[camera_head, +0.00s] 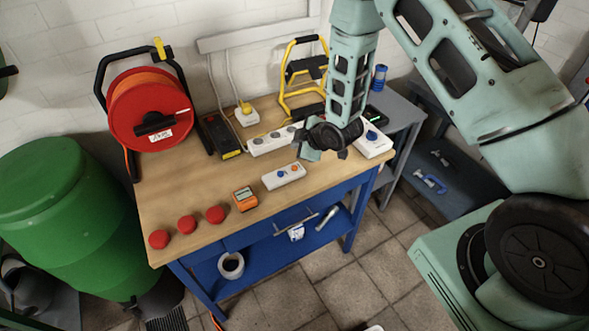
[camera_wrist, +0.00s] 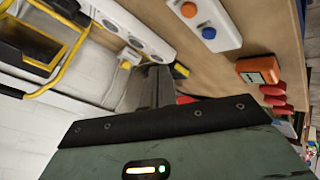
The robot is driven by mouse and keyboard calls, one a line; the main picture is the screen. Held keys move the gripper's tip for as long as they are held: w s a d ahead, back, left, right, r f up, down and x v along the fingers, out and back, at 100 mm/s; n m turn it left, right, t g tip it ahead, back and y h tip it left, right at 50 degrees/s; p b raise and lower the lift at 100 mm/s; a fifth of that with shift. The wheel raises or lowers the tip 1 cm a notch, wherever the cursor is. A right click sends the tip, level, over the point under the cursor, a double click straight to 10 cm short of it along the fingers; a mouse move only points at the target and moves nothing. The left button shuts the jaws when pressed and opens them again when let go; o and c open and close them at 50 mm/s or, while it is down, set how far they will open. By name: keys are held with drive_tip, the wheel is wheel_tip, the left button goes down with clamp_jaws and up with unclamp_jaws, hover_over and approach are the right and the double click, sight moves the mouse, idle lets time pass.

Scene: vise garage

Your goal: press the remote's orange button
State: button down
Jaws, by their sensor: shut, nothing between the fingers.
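The remote (camera_head: 284,177) is a white box lying on the wooden workbench, near its front edge. It has a blue button and, at its right end, an orange button (camera_head: 295,167). In the wrist view the remote (camera_wrist: 220,28) is at the top, cut by the frame edge, with the orange button (camera_wrist: 188,9) and the blue button (camera_wrist: 208,32) both visible. My gripper (camera_head: 305,154) is over the bench, behind and to the right of the remote, apart from it. In the wrist view its fingers (camera_wrist: 158,86) are shut and empty.
Behind the remote is a white power strip (camera_head: 271,141). An orange meter (camera_head: 245,198) and several red knobs (camera_head: 187,224) lie to its left. A white box with a blue button (camera_head: 371,143) stands to the right. A red cable reel (camera_head: 150,108) is at the back left.

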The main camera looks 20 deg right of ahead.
wheel_tip(320, 180, down, 7)
drive_tip(key=b, duration=0.4)
drive_tip(key=shift+f+b, duration=0.1)
drive_tip(key=shift+b, duration=0.25)
idle(1.6)
drive_tip(key=shift+f+b, duration=0.3)
drive_tip(key=shift+b, duration=0.05)
drive_tip(key=shift+f+b, duration=0.4)
drive_tip(key=shift+b, duration=0.05)
idle(0.6)
idle(0.3)
drive_tip(key=shift+r+p, duration=0.45)
drive_tip(key=shift+r, duration=0.4)
drive_tip(key=shift+r, duration=0.1)
drive_tip(key=shift+r+p, duration=1.4)
drive_tip(key=shift+r, duration=1)
